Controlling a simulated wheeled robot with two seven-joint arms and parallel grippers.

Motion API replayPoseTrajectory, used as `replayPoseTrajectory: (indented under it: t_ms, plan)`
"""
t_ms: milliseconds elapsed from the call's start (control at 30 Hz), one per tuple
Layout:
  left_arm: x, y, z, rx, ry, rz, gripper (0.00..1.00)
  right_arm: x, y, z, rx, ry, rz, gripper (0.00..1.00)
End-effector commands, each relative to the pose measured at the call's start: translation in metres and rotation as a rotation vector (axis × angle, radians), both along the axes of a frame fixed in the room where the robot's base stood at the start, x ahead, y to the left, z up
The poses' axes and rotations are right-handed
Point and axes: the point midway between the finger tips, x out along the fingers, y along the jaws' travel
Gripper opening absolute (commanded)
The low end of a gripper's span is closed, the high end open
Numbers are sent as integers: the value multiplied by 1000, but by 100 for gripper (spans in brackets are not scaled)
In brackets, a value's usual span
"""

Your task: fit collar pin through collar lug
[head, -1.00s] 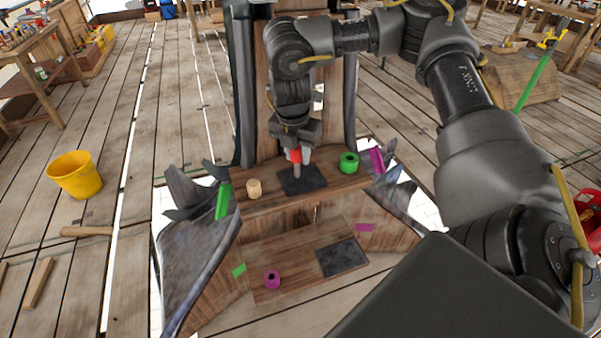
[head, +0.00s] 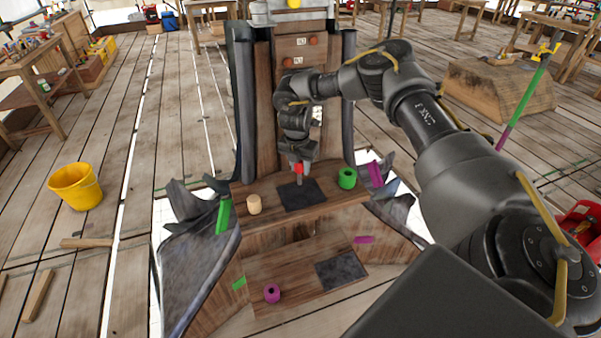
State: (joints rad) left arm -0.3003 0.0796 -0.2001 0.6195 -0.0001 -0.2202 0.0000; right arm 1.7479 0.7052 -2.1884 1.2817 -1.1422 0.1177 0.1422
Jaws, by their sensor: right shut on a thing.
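A pin with a red head and a grey shaft (head: 300,179) is in the jaws of my right gripper (head: 299,167). It points down, roughly upright, over the dark pad on the upper shelf; I cannot tell if its tip touches the pad. On that shelf a green ring (head: 347,178) stands to the right and a pale wooden peg (head: 254,204) to the left. A magenta ring (head: 272,293) sits on the lower shelf. I cannot tell which part is the collar lug. My left gripper is out of view.
The upper shelf (head: 325,186) joins a tall wooden panel (head: 263,110) with dark side posts and two orange-red knobs. Jagged dark fins flank it. A yellow bucket (head: 76,187) stands on the floor at left. A green and magenta pole (head: 527,96) stands at right.

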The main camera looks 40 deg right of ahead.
Motion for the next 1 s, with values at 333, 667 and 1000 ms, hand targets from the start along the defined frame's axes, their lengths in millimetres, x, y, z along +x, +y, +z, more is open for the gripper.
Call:
replayPoseTrajectory:
  t_ms: [333, 667, 1000]
  plan:
    - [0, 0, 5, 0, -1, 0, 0, 1, -1, -32, 0, 1, -1, 6]
    - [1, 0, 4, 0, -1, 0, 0, 0, -2, -36, -1, 2, -2, 6]
    - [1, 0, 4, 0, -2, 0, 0, 0, -2, -35, -1, 2, -1, 51]
